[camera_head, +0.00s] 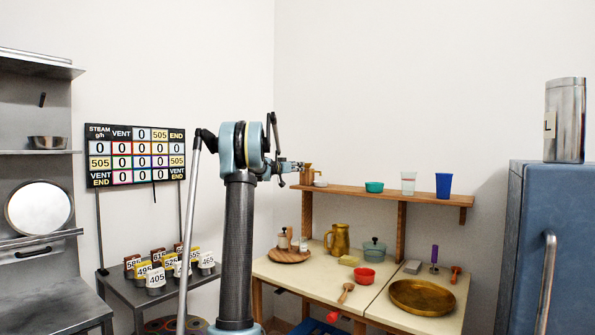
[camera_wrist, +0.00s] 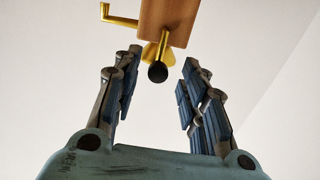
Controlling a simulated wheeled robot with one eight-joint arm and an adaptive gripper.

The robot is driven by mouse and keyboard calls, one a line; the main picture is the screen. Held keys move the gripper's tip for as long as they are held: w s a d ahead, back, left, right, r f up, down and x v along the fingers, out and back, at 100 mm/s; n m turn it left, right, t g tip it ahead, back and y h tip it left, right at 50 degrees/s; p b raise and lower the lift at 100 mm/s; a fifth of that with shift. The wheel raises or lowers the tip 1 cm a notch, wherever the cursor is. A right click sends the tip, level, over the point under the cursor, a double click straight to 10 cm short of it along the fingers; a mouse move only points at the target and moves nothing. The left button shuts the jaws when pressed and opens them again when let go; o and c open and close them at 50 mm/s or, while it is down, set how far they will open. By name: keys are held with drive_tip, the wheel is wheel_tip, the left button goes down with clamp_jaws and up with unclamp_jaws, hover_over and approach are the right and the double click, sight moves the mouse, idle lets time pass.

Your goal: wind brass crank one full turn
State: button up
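A wooden block (camera_wrist: 170,20) shows at the top of the wrist view. A bent brass crank-shaped arm (camera_wrist: 120,21) sticks out from its left side. A flared brass piece (camera_wrist: 151,54) and a round black knob (camera_wrist: 157,73) show below the block; how they join the crank is unclear. My gripper (camera_wrist: 162,62) is open, with the black knob between its spread fingers and no clear contact. In the head view my gripper (camera_head: 297,166) is beside a small brown object (camera_head: 307,175) at the left end of the wooden shelf; crank details are too small there.
The wooden shelf (camera_head: 340,190) also holds a teal bowl (camera_head: 374,187), a pale cup (camera_head: 408,183) and a blue cup (camera_head: 443,185). Below, a worktable (camera_head: 330,280) carries a brass pitcher (camera_head: 338,240) and a brass tray (camera_head: 422,297). A blue cabinet (camera_head: 560,240) stands right.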

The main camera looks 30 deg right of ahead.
drive_tip(key=v, duration=0.8)
drive_tip(key=shift+a, duration=0.35)
drive_tip(key=shift+s+f, duration=0.1)
drive_tip(key=shift+s, duration=0.05)
